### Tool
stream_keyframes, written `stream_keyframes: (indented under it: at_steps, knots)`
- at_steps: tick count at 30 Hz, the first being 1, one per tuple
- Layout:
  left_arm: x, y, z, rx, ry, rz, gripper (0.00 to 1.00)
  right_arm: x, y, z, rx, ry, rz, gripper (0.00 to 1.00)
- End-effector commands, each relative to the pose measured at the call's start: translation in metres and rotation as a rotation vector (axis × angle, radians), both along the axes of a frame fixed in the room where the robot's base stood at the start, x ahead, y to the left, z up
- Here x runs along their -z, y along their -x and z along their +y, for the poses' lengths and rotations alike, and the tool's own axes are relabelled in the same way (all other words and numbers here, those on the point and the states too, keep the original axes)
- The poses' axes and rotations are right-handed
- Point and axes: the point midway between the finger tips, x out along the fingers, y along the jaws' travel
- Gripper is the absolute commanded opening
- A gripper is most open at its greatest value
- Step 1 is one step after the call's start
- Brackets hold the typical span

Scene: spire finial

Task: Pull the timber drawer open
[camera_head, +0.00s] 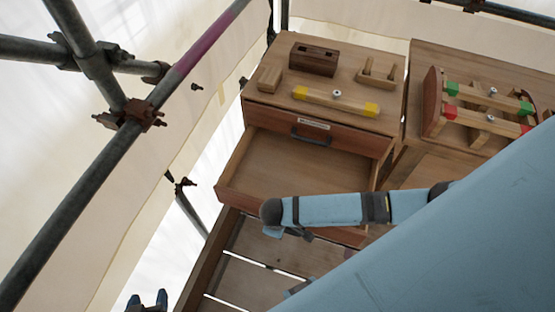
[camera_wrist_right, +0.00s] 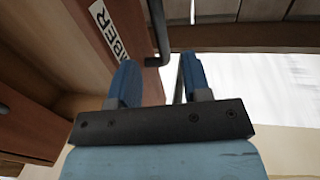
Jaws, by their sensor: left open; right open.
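The timber drawer (camera_head: 290,165) is pulled out from the cabinet, and its bare wooden inside shows in the head view. Its front (camera_head: 240,198) faces the lower left and is partly covered by my right arm. In the right wrist view, a white label (camera_wrist_right: 108,30) with the letters "MBER" and a dark bar handle (camera_wrist_right: 159,35) show on the brown front. My right gripper (camera_wrist_right: 158,62) is open, its blue fingertips either side of the handle's end; contact cannot be told. My left gripper (camera_head: 148,300) is open and empty at the bottom edge, away from the drawer.
Above the open drawer is a closed drawer with a dark handle (camera_head: 311,135) and a label. Wooden blocks and a yellow-ended bar (camera_head: 335,102) lie on the cabinet top. A second bench with red and green pieces stands right. Scaffold tubes (camera_head: 110,155) cross the left.

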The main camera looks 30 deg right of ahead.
Motion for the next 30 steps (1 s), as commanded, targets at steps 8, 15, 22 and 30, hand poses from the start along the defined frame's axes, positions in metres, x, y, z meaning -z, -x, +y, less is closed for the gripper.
stream_keyframes:
  at_steps: [8, 15, 22, 30]
  knots:
    - [-0.003, 0.001, 0.0, 0.0, -0.001, 0.005, 0.58, -0.053, 0.007, 0.008, 0.0, -0.001, -0.001, 0.44]
    - [-0.003, 0.001, 0.0, 0.0, -0.001, 0.005, 0.58, -0.066, 0.009, 0.01, 0.0, 0.001, 0.0, 0.44]
    - [-0.004, 0.001, 0.0, 0.0, -0.001, 0.004, 0.58, -0.067, 0.009, 0.01, 0.0, 0.001, 0.0, 0.44]
    - [-0.005, 0.0, 0.0, 0.0, 0.0, 0.001, 0.58, -0.067, 0.009, 0.01, 0.0, 0.0, 0.0, 0.44]
